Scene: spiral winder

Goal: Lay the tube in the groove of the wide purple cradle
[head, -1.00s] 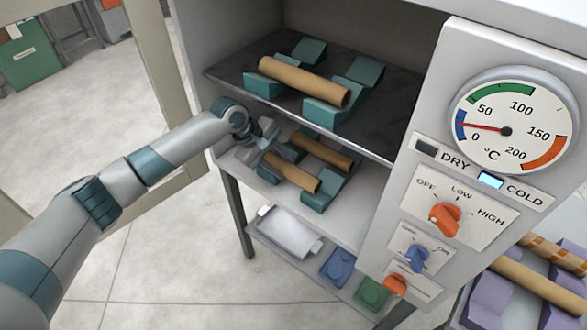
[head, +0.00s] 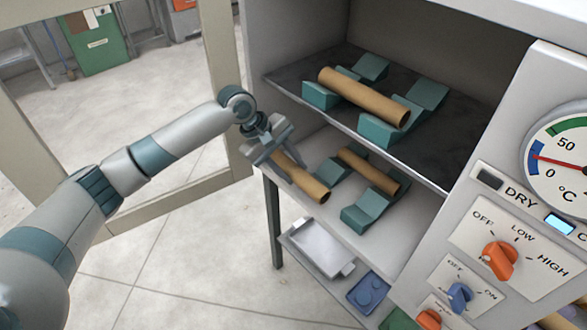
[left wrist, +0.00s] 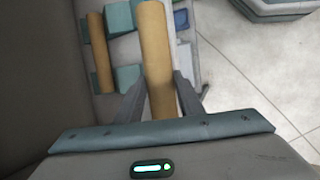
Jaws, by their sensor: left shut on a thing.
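My left gripper (head: 276,150) is shut on a brown cardboard tube (head: 304,182), near the tube's far end. The tube sticks out towards the front right, at the front edge of the cabinet's lower shelf, apart from the teal cradle blocks. In the left wrist view the tube (left wrist: 156,45) runs lengthwise between the two fingers. The wide purple cradle cannot be made out now; only a sliver of things shows at the lower right corner of the head view. My right gripper is not in view.
A second tube (head: 369,170) rests on teal cradle blocks (head: 366,211) on the lower shelf. Another tube (head: 364,97) lies on teal blocks on the upper shelf (head: 436,155). A white tray (head: 316,250) sits below. The control panel (head: 520,225) stands right; open floor lies left.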

